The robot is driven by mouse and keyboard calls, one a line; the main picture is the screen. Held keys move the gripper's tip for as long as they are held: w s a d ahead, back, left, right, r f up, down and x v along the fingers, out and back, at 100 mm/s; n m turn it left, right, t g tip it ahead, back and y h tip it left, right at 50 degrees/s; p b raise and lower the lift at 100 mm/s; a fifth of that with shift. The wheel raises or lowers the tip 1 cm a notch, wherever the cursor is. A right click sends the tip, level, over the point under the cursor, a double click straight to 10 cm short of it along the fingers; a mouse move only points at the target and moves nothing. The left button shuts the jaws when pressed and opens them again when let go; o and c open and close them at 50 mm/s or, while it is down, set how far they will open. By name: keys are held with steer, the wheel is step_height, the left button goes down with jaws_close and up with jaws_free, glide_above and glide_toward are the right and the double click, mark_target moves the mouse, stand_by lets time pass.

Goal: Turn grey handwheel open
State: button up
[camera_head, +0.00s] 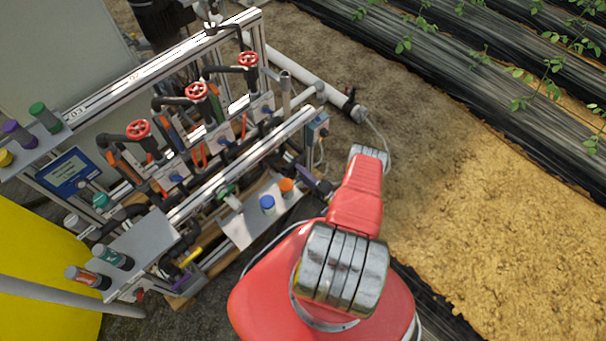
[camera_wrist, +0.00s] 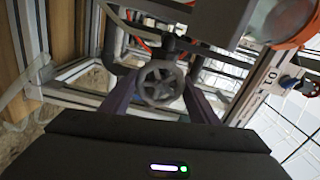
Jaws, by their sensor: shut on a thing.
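The grey handwheel (camera_wrist: 161,82) shows in the middle of the wrist view, a small spoked wheel in front of dark pipes. My gripper (camera_wrist: 160,97) is shut on it, with one dark purple finger at each side of the rim. In the head view my red arm (camera_head: 357,195) reaches to the right side of the skid, and a dark purple part of my gripper (camera_head: 318,186) shows at the skid's right end. The grey handwheel cannot be made out in the head view.
Three red handwheels (camera_head: 197,91) sit on the pipes of the skid's aluminium frame (camera_head: 165,68). A white pipe (camera_head: 304,77) runs behind. Bare soil (camera_head: 480,210) lies open at right.

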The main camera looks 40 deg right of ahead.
steer(key=shift+s+a+f+n, duration=0.1)
steer(key=shift+a+n, duration=0.05)
steer(key=shift+n, duration=0.35)
steer(key=shift+a+f+n, duration=0.1)
steer(key=shift+n, duration=0.4)
steer(key=o, duration=1.1)
steer(key=shift+d+r, duration=0.1)
steer(key=shift+d, duration=0.05)
steer(key=shift+s+d, duration=0.15)
steer(key=shift+s, duration=6.7)
